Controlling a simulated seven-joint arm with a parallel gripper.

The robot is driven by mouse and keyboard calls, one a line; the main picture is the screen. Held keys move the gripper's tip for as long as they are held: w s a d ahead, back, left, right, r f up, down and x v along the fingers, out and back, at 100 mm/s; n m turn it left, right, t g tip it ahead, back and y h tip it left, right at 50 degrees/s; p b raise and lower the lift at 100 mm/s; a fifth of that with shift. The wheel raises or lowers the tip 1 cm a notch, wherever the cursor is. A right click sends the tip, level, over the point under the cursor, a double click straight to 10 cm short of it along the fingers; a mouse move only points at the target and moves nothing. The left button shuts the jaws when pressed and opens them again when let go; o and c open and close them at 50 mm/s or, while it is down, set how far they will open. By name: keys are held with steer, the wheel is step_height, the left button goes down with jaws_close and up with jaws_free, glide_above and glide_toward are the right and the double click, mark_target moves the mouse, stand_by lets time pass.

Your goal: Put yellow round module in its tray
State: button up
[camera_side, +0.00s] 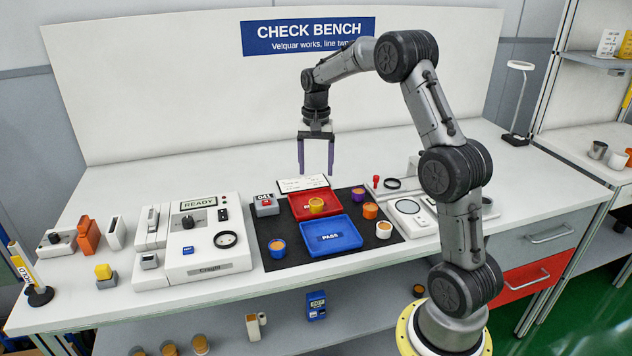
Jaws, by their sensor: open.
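A yellow round module (316,206) with an orange-tan top sits inside the red tray (328,197), the rear one of two trays on the black mat. It covers part of the red tray's label, so I cannot read it. The blue tray (345,244), marked PASS, lies in front of the red tray and looks empty. My gripper (316,172) points down above and behind the red tray. Its two fingers are apart with nothing between them, clear of the yellow module.
A grey box with a red button (266,204) is left of the red tray. The READY tester (203,240) stands farther left.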

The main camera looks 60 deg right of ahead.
steer(key=s+a+r+n+t, duration=0.1)
steer(key=s+a+r+n, duration=0.25)
steer(key=a+r, duration=0.35)
steer(key=s+a+r+n+t, duration=0.25)
steer(key=s+a+r, duration=0.2)
steer(key=a, duration=0.45)
steer(key=s+a+f+n+t, duration=0.1)
steer(key=s+a+n, duration=0.2)
steer(key=s, duration=0.5)
steer(key=s+a+f+n+t, duration=0.1)
steer(key=s+a+n, duration=0.3)
steer(key=s+a, duration=0.2)
steer(key=shift+s+f+n, duration=0.3)
steer(key=shift+s+f, duration=0.1)
steer(key=shift+s, duration=0.45)
